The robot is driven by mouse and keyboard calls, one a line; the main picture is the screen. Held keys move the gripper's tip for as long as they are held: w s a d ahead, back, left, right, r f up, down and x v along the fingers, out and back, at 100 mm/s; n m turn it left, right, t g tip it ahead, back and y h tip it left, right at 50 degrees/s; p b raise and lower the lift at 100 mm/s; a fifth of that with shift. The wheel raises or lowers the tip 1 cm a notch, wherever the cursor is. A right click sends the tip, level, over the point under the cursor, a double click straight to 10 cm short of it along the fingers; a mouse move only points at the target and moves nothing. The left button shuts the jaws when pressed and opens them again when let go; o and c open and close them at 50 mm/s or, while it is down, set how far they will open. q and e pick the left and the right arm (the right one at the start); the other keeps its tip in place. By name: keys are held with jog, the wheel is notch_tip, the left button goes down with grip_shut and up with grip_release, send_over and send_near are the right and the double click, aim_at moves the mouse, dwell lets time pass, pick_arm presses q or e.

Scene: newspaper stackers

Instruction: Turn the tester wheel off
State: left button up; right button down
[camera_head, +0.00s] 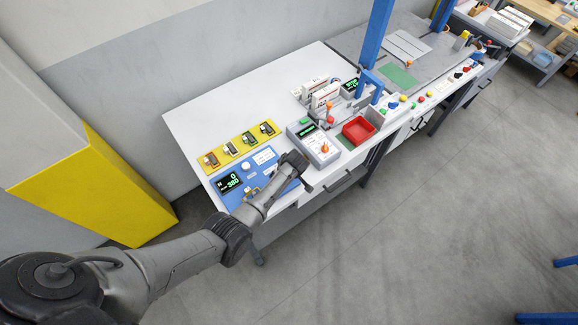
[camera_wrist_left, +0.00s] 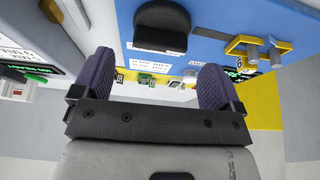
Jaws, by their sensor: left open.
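A blue tester panel (camera_head: 235,201) lies at the near left end of the white bench, with a dark display (camera_head: 229,183) in green digits and a round white knob (camera_head: 245,166). My left gripper (camera_head: 296,161) is above the panel's right end. In the left wrist view my open left gripper (camera_wrist_left: 156,72) has two purple-padded fingers apart with nothing between them. A black rounded part (camera_wrist_left: 161,28) on the blue panel (camera_wrist_left: 225,22) sits just beyond the fingertips, apart from them. It may be the wheel; I cannot tell its setting. My right gripper is in no view.
A grey instrument (camera_head: 316,146) with an orange knob stands right of the panel. A red tray (camera_head: 358,130) is beyond it. The white bench's back left is clear.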

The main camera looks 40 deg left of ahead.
pick_arm(q)
jog(key=v, duration=0.9)
jog(key=shift+r+p, duration=0.35)
jog(key=shift+r, duration=0.05)
jog(key=shift+s+d, duration=0.1)
